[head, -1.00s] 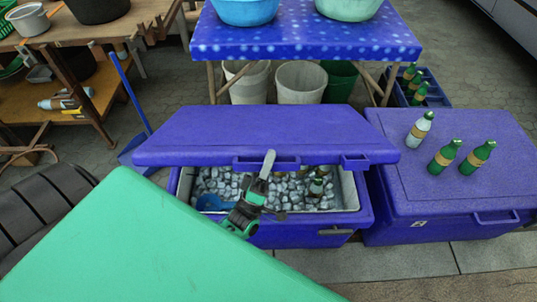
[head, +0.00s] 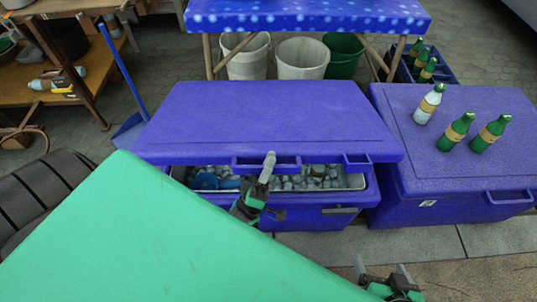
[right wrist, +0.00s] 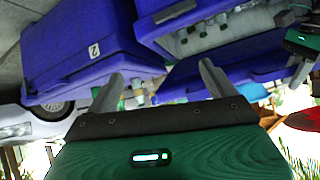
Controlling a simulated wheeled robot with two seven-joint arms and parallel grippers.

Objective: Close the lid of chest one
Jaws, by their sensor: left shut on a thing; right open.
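Chest one (head: 310,216) is a blue cooler with its lid (head: 265,120) partly lowered. A narrow gap along the front shows ice, a blue scoop (head: 205,181) and part of a bottle. My left gripper (head: 267,166) is shut on the lid's front edge at the handle recess. My right gripper (head: 382,268) is open and empty, low in front of the chests. Its spread fingers also show in the right wrist view (right wrist: 161,85), apart from both chests. That view also shows chest one's lid (right wrist: 220,76) and my left gripper (right wrist: 300,42).
Chest two (head: 440,190) stands close at the right, shut, with three bottles (head: 458,132) on its lid. A blue table (head: 310,17) with buckets (head: 301,58) beneath is behind. A blue-handled dustpan (head: 130,128) stands at the left. Pavement in front is clear.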

